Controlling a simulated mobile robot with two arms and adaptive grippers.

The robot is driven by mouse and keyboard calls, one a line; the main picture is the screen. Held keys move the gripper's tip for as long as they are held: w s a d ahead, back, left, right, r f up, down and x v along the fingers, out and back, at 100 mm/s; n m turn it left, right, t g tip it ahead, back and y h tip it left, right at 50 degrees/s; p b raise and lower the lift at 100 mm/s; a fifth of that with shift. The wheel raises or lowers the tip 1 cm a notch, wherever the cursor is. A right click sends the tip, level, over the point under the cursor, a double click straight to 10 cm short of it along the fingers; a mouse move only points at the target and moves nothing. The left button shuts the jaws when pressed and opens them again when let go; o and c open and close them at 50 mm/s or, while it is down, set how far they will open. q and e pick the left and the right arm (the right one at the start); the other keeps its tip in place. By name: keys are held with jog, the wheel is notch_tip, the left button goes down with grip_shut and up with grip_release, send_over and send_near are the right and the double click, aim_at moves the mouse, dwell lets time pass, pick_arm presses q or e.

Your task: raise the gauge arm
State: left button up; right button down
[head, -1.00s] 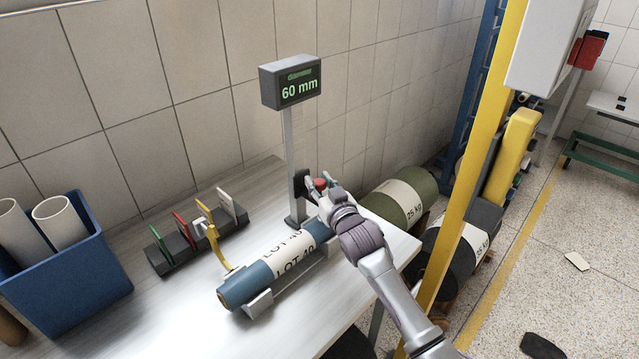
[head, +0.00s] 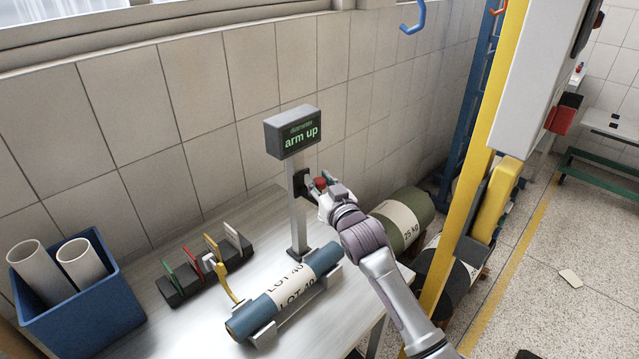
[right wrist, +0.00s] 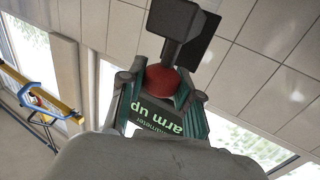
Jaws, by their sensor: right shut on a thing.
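The gauge has a grey post (head: 299,225) and a dark display box (head: 292,134) that reads "arm up". Its dark gauge arm (head: 303,184) sits on the post and ends in a red knob (head: 320,183). My right gripper (head: 323,190) is shut on the red knob. In the right wrist view the red knob (right wrist: 161,80) lies between the green-padded fingers, with the dark arm block (right wrist: 181,22) beyond it. Below, apart from the arm, a blue roll (head: 245,319) with a "LOT 40" label lies in a cradle. My left gripper is not in view.
A dark rack of coloured tags (head: 176,291) and a yellow hook-like piece (head: 229,287) stand left of the roll. A blue bin (head: 85,318) holds white tubes. A yellow post (head: 478,150) rises at right. Green and dark rolls lie beyond the table.

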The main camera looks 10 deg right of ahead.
jog(key=shift+r, duration=0.5)
jog(key=c, duration=1.1)
grip_release()
jog(key=o, duration=0.3)
jog(key=shift+f, duration=0.2)
jog(key=shift+s+f, duration=0.1)
jog(key=shift+s+d, duration=0.1)
jog(key=shift+s, duration=0.2)
jog(key=s, duration=0.3)
jog(key=s+d, duration=0.1)
jog(key=s, duration=0.3)
jog(key=s+d, duration=0.1)
jog(key=s, duration=0.3)
jog(key=shift+d, duration=0.1)
